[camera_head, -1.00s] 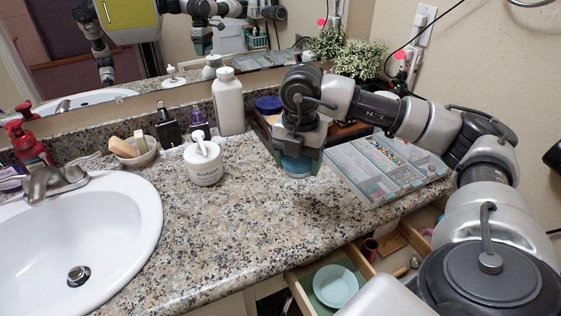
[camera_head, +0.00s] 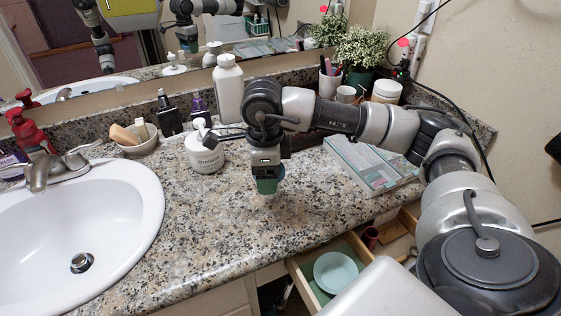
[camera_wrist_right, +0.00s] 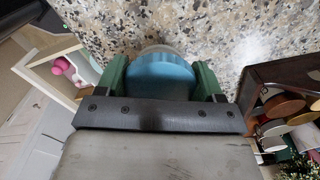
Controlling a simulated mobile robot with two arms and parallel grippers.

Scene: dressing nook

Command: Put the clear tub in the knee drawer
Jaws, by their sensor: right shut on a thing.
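My right gripper (camera_head: 268,186) is over the counter, just right of the white jar. It is shut on the clear tub, which has a blue lid (camera_wrist_right: 160,75) and shows between the green fingers in the right wrist view. In the head view the fingers hide nearly all of the tub. I cannot tell how far it is above the counter. The open drawer (camera_head: 299,279) is under the counter edge, below and right of the gripper. A mint bowl (camera_head: 336,271) lies in it. My left gripper is not directly in view.
A white lidded jar (camera_head: 205,154) stands left of the gripper, and a tall white bottle (camera_head: 228,92) behind it. A sectioned organizer box (camera_head: 365,172) lies to the right. The sink (camera_head: 75,235) is at the left. The counter front between sink and drawer is clear.

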